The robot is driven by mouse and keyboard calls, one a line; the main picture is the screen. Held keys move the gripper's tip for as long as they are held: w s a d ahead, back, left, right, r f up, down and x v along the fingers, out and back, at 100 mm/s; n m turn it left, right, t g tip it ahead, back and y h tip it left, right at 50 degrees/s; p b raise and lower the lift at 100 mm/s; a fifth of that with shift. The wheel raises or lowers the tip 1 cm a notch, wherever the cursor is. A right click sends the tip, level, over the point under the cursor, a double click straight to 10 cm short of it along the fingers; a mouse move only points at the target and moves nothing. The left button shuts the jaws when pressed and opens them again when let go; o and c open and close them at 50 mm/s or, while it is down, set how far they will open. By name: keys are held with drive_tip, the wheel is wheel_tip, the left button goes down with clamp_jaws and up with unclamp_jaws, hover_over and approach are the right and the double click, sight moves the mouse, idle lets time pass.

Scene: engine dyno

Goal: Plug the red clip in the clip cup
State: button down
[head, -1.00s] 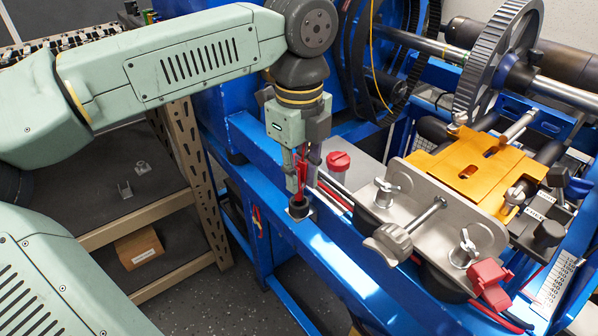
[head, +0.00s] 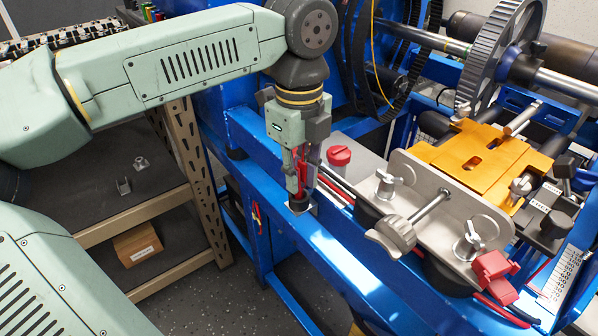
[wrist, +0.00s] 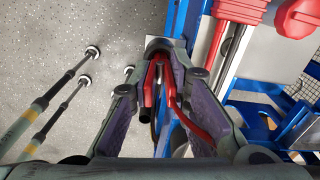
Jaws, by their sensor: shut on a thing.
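The red clip (head: 303,165) is held upright between the fingers of my gripper (head: 300,190), over the blue frame's front rail. The wrist view shows the clip's red arms (wrist: 169,92) between the two finger pads of my gripper (wrist: 162,62). The clip cup (head: 299,205) is a small dark cup on a light plate on the rail, directly below my fingertips. Its dark rim also shows in the wrist view (wrist: 158,43), at the clip's far end. The clip's lower tip is hidden, so I cannot tell how deep it sits in the cup.
A red-capped container (head: 339,156) stands close to the right of my gripper. The grey plate (head: 440,215) with wing nuts and a large knob (head: 396,235) lies further right. A shelf rack (head: 150,215) stands left. The blue rail (head: 340,255) is clear towards the front.

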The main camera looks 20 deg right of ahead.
drive_tip(key=shift+f+b, duration=0.6)
drive_tip(key=shift+f, duration=0.15)
drive_tip(key=c, duration=1.4)
unclamp_jaws()
drive_tip(key=shift+r, duration=0.15)
drive_tip(key=shift+r+p, duration=2.55)
drive_tip(key=shift+r, duration=1.15)
